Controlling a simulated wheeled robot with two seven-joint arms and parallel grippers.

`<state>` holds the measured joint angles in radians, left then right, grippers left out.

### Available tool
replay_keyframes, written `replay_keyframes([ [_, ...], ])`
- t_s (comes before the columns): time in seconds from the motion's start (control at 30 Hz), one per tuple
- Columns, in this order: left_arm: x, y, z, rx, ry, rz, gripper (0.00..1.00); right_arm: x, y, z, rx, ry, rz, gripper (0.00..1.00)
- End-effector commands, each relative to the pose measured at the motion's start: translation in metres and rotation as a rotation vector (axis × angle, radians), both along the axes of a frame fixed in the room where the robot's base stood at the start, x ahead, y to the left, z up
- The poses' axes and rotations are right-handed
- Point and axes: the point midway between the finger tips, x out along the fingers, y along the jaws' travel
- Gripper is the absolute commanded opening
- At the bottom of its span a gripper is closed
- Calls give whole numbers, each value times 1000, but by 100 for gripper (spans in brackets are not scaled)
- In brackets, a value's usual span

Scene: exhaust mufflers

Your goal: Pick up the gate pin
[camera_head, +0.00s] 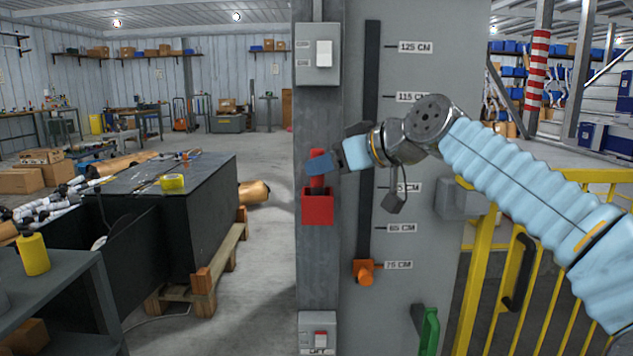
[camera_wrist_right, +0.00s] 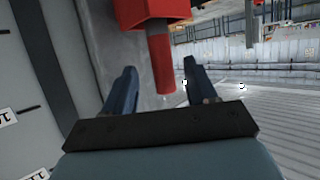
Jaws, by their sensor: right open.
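The gate pin (camera_head: 317,182) is a red rod standing upright in a red box holder (camera_head: 317,207) on the grey post. In the right wrist view, turned over, the pin (camera_wrist_right: 161,60) projects from the holder (camera_wrist_right: 150,10) between the two blue fingers. My right gripper (camera_head: 319,164) reaches in from the right at the pin's upper part. Its jaws are open, with the fingers (camera_wrist_right: 160,68) apart on either side of the pin; gaps show beside it. One finger hides part of the pin in the head view. My left gripper is not in view.
A grey panel (camera_head: 430,60) with a height scale and an orange slider knob (camera_head: 363,272) is beside the post. Switch boxes (camera_head: 317,55) are above and below the holder. A yellow railing (camera_head: 545,290) is at right. Clear floor (camera_head: 262,240) lies left of the post.

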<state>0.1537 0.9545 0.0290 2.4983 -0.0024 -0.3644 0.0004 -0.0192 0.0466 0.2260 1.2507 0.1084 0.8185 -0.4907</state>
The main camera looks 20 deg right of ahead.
Motion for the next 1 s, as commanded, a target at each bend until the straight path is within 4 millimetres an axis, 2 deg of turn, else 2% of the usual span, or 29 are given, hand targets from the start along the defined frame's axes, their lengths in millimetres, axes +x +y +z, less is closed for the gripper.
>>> replay_keyframes([
  [0.33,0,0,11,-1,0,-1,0,37,24,-17,-1,2,1,57],
  [0.63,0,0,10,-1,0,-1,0,42,26,-20,1,0,0,55],
  [1.0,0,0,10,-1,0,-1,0,42,26,-20,0,0,-1,0],
])
